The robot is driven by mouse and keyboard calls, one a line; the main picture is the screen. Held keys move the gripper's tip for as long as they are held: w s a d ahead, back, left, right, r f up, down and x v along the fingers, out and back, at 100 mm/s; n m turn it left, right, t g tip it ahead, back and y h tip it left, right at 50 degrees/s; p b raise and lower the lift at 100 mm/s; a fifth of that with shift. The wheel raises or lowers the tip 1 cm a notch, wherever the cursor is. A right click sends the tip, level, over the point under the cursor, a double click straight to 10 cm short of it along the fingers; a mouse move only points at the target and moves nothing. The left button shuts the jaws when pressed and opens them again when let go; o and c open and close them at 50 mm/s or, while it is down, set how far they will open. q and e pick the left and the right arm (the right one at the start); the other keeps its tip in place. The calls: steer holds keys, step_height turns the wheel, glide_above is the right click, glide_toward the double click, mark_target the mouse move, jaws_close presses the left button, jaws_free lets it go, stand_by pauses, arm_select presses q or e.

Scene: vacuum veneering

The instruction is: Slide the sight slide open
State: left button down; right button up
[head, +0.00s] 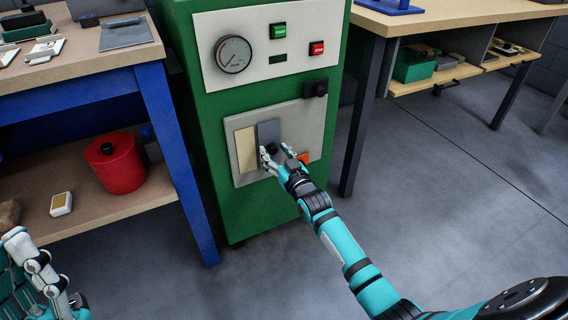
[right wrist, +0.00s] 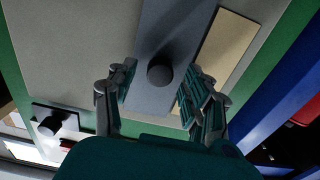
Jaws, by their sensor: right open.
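The sight slide is a dark grey upright plate (head: 268,131) on the light panel (head: 308,128) of the green cabinet. A pale strip (head: 245,149) shows directly left of it. In the right wrist view the slide (right wrist: 176,32) carries a round black knob (right wrist: 160,70). My right gripper (head: 276,154) is open in front of the slide. In the right wrist view its fingers (right wrist: 158,98) stand on either side of the knob, with gaps visible. My left gripper (head: 36,268) is at the lower left of the head view, away from the cabinet and partly cut off.
The green cabinet (head: 216,172) also has a gauge (head: 233,54), a green button (head: 278,31), a red button (head: 317,48) and a black knob (head: 315,89). An orange part (head: 303,158) is beside my right gripper. Workbenches stand on both sides; open floor (head: 435,190) lies right.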

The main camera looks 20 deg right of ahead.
steer(key=s, duration=1.1)
steer(key=shift+d, duration=0.25)
